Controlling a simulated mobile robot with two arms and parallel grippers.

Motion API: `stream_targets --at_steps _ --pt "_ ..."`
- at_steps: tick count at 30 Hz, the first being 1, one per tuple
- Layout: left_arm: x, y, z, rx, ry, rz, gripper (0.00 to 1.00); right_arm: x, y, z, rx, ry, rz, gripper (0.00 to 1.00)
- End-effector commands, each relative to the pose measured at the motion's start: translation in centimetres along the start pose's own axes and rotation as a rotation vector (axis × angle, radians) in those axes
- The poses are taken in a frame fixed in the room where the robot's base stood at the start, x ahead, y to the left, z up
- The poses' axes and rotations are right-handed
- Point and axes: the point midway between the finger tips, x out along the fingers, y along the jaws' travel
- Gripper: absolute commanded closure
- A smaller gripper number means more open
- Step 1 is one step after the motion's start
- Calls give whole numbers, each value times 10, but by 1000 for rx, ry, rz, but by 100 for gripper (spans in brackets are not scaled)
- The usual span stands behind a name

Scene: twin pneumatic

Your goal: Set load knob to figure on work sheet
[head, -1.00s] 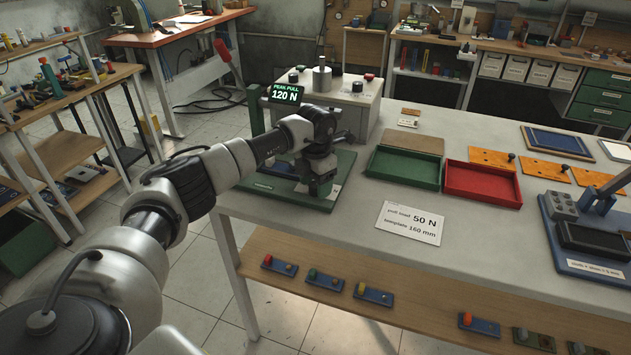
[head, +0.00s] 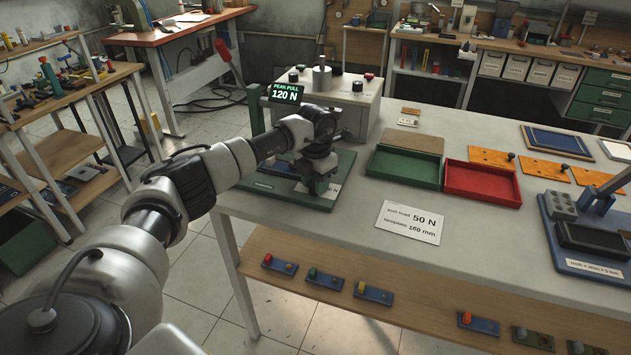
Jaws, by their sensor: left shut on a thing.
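The work sheet (head: 409,222) lies flat near the front edge of the grey table and reads "pull load 50 N" and "template 160 mm". A display (head: 285,93) on the pull tester reads "PEAK PULL 120 N". The tester has a green base plate (head: 335,186) at the table's left end. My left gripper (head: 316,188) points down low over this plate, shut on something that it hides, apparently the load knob. The knob's setting cannot be read. My right gripper is not in view.
A blue-based fixture (head: 590,270) stands at the right. The table around the sheet is clear.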

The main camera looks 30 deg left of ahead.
Motion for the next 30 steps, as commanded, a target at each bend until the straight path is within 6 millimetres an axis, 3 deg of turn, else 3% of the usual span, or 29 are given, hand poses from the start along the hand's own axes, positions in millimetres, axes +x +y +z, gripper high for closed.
stream_targets --at_steps 30 --pt "-4 0 1 -935 -3 -1 89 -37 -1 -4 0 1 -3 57"
